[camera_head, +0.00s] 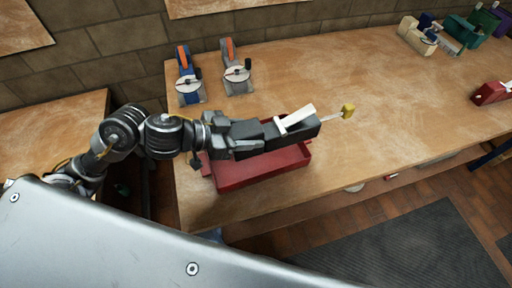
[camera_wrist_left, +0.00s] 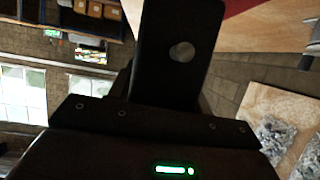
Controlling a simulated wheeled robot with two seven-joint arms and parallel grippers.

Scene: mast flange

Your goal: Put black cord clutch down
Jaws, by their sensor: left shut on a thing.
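The black cord clutch (camera_head: 304,130) has a dark blocky body with a white lever on top. The tray sits near the table's front edge, partly hidden by the gripper and clutch. In the left wrist view a dark block with a round metal spot (camera_wrist_left: 181,52) fills the middle; I cannot tell whether it is clutch or gripper. My right gripper is not in view.
A blue clutch-like device (camera_head: 187,80) and a grey one (camera_head: 234,72), both with orange levers, stand behind the tray. More coloured devices, including a red one (camera_head: 491,93), stand at the right. The table (camera_head: 370,80) between is clear.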

